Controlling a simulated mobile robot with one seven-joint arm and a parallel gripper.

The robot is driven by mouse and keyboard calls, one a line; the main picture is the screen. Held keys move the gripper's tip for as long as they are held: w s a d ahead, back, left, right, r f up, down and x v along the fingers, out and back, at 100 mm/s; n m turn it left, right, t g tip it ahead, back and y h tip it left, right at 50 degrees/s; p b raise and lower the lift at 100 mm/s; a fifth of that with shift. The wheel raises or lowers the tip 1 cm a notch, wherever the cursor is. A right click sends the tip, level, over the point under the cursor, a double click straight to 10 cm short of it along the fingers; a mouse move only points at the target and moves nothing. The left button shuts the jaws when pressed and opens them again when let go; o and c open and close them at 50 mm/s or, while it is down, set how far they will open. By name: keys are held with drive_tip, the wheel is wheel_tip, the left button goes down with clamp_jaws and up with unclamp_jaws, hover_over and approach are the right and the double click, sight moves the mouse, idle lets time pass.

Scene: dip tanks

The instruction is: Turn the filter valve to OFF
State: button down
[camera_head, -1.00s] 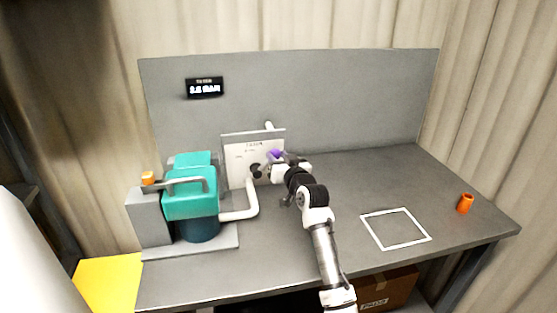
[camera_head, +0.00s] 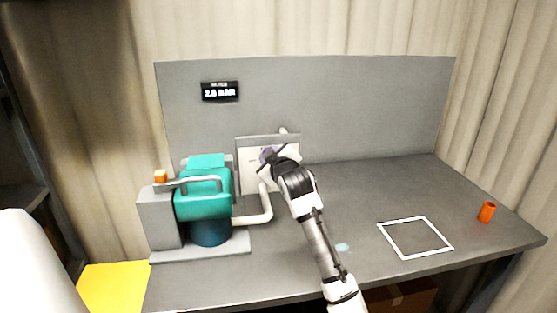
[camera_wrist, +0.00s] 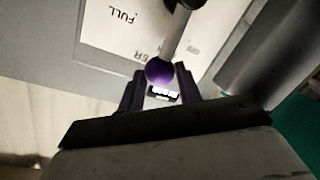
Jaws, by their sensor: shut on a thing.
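The filter valve has a pale handle ending in a purple ball knob (camera_wrist: 159,72), in front of a white panel (camera_head: 249,165) with printed labels. In the wrist view the panel reads FULL upside down, and a smaller label sits right of the handle. My gripper (camera_wrist: 160,75) is shut on the knob, with one dark purple finger on each side. In the head view my gripper (camera_head: 268,156) hides the valve's hub and most of the handle.
A teal pump (camera_head: 203,193) with a grey pipe (camera_head: 252,219) stands left of the panel. A dark pressure display (camera_head: 220,91) hangs on the backboard. An orange cup (camera_head: 487,212) and a white square outline (camera_head: 415,222) are at right. A pale blue patch (camera_head: 342,247) lies beside my arm.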

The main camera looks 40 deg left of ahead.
drive_tip(key=s+a+n, duration=0.2)
drive_tip(key=n, duration=0.1)
drive_tip(key=shift+s+f+t+h+b, duration=0.1)
drive_tip(key=shift+f+t+h+b, duration=0.2)
drive_tip(key=shift+f+b, duration=0.05)
drive_tip(key=shift+s+a+f+n+t+h+b, duration=0.25)
drive_tip(key=shift+s+a+f+n, duration=0.25)
drive_tip(key=shift+n, duration=0.45)
drive_tip(key=shift+s+a+f+n+t+h+b, duration=0.1)
drive_tip(key=shift+s+a+f+n+t+h, duration=0.2)
drive_tip(key=shift+s+n, duration=0.45)
drive_tip(key=shift+w+a+f, duration=0.1)
drive_tip(key=shift+w, duration=0.1)
drive_tip(key=c, duration=1)
unclamp_jaws()
drive_tip(key=b+v, duration=0.3)
drive_tip(key=v, duration=1.1)
